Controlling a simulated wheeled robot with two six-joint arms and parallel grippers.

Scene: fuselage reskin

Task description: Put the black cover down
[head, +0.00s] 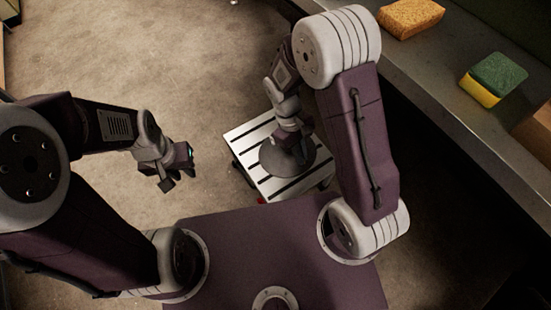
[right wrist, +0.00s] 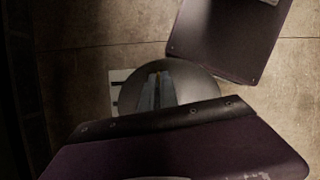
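The black cover (head: 300,164) is a round dark disc over the white slotted table (head: 240,139) in the middle of the head view. My right gripper (head: 287,148) reaches down to its centre from above. In the right wrist view the cover (right wrist: 200,90) lies behind the fingers (right wrist: 157,80), which come close together at its middle and appear shut on it. I cannot tell whether the cover touches the table or hangs just above it. My left gripper (head: 177,182) is empty over bare floor, left of the table, with its fingers apart.
A grey counter (head: 440,90) runs along the right side. An orange sponge (head: 410,17), a green and yellow sponge (head: 493,79) and a brown block (head: 537,130) lie on it. The concrete floor (head: 180,60) left of the slotted table is clear.

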